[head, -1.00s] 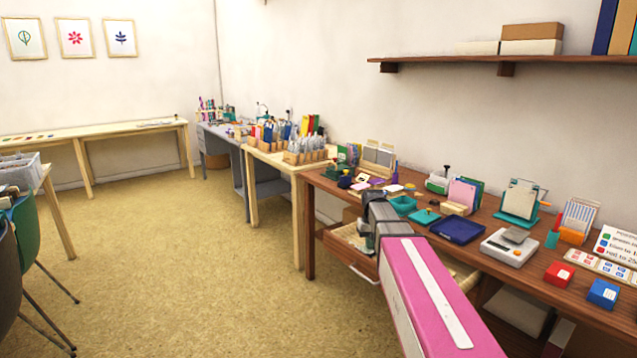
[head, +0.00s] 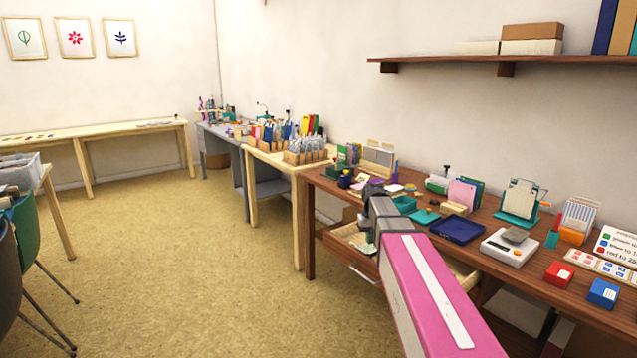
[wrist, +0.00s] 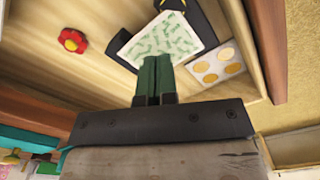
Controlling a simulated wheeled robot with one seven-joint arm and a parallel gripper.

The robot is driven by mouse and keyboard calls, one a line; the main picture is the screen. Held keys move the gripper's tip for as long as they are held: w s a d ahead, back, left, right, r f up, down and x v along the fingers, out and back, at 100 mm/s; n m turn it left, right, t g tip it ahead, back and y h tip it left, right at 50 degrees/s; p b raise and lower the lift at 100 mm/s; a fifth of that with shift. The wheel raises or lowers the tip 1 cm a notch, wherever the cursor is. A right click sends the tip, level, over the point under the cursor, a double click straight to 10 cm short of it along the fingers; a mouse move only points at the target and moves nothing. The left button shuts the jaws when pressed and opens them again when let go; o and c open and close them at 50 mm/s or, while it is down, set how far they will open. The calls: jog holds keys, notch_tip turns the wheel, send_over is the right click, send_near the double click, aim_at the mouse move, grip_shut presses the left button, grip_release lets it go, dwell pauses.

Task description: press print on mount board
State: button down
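My gripper (wrist: 153,78) has two dark green fingers that lie side by side with no clear gap. It is over an open wooden drawer (head: 345,243). In the wrist view, a white card with a green leafy pattern (wrist: 168,42) lies just past the fingertips; I cannot tell whether they touch it. A red flower-shaped piece with a yellow centre (wrist: 72,40) is to the left in the drawer. A card with yellow discs (wrist: 216,66) is to the right. A black item partly shows behind the patterned card. I cannot single out the mount board in these views.
On the brown workbench, a red inkpad (head: 559,274) and a blue inkpad (head: 602,293) sit at the right. A scale (head: 508,247), a dark blue tray (head: 458,229) and a teal tray (head: 403,204) stand along it.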

aim_at(370, 248)
jog(key=shift+r, duration=2.45)
jog(key=shift+s, duration=0.1)
